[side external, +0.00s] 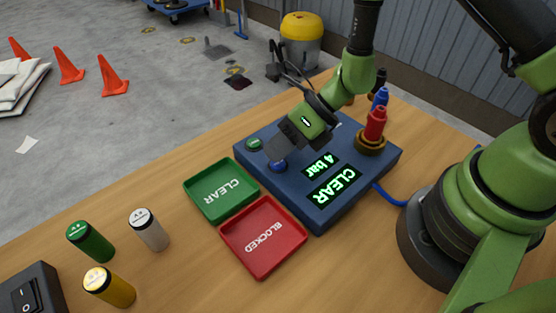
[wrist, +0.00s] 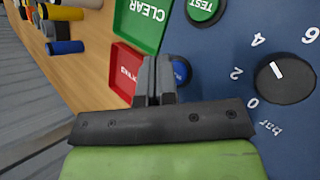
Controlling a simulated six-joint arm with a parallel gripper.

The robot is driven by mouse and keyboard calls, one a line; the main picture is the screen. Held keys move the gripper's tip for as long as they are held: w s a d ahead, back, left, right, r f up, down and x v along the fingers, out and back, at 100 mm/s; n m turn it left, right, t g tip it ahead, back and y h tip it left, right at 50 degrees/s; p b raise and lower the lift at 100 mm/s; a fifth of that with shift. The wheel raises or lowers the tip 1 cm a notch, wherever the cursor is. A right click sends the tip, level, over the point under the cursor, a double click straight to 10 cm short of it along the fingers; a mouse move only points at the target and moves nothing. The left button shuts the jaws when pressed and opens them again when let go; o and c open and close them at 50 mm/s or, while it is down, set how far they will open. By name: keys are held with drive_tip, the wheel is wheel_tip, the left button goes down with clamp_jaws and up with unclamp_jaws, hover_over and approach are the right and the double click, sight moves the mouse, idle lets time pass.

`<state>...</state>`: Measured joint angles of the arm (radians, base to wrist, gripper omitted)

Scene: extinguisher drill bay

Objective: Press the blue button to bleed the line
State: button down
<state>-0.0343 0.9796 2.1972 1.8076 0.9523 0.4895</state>
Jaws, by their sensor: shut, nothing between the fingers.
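The blue button (side external: 278,167) is on the blue panel (side external: 375,170), near its edge beside the trays. In the wrist view the blue button (wrist: 181,70) is partly hidden behind my fingers. My gripper (side external: 276,154) is shut and empty, with its fingertips at the blue button; in the wrist view my gripper (wrist: 158,72) overlaps the button's left side. I cannot tell whether the tips touch it.
A green TEST button (wrist: 205,8) and a black dial (wrist: 285,78) are near my gripper. A green CLEAR tray (side external: 222,206) and a red BLOCKED tray (side external: 264,262) lie beside the panel. Red fittings (side external: 376,125) rise at its far end. Several small cylinders stand on the table.

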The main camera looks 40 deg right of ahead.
sight(287, 172)
drive_tip(key=shift+f, duration=0.45)
idle(0.3)
drive_tip(key=shift+r, duration=0.85)
drive_tip(key=shift+r, duration=2.55)
wheel_tip(287, 172, up, 9)
drive_tip(key=s+n, duration=0.3)
drive_tip(key=n, duration=0.5)
drive_tip(key=s+d+r+n+t+h, duration=0.3)
drive_tip(key=s+d+r+n+h, duration=0.3)
drive_tip(key=n, duration=1.3)
drive_tip(key=s+d+r, duration=0.3)
drive_tip(key=s+r, duration=0.1)
drive_tip(key=s, duration=0.2)
drive_tip(key=shift+r+n, duration=0.35)
drive_tip(key=shift+n, duration=0.05)
